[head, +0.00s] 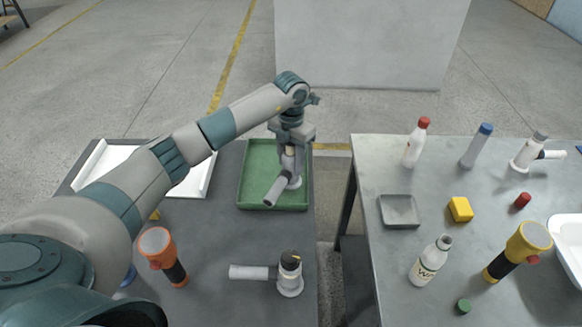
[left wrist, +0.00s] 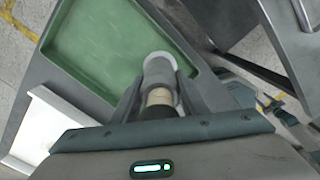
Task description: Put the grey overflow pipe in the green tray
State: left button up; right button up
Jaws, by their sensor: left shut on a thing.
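The grey overflow pipe (head: 277,190) has a grey side tube pointing down-left in the head view and a pale round flange. It is upright inside the outline of the green tray (head: 261,156), at the tray's right side. I cannot tell whether its flange touches the tray floor. My left gripper (head: 291,152) is above the tray and shut on the upper part of the pipe. In the left wrist view the pipe (left wrist: 159,68) shows between the fingers, with a tan band, over the green tray (left wrist: 100,45). My right gripper is not in view.
A similar pale pipe (head: 252,272) and an orange flashlight (head: 163,254) stand in front of the tray. A white tray (head: 195,182) lies left, partly behind my arm. The right table (head: 375,265) holds bottles, a grey dish (head: 399,211) and a yellow block (head: 460,209).

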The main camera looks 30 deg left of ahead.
aim_at(291, 170)
pick_arm(q)
jog(key=shift+f+p, duration=0.85)
jog(key=shift+f, duration=1.15)
jog(key=shift+f, duration=0.2)
jog(key=o, duration=1.2)
jog(key=shift+c, duration=0.2)
jog(key=shift+r, duration=0.1)
jog(key=shift+r, duration=0.15)
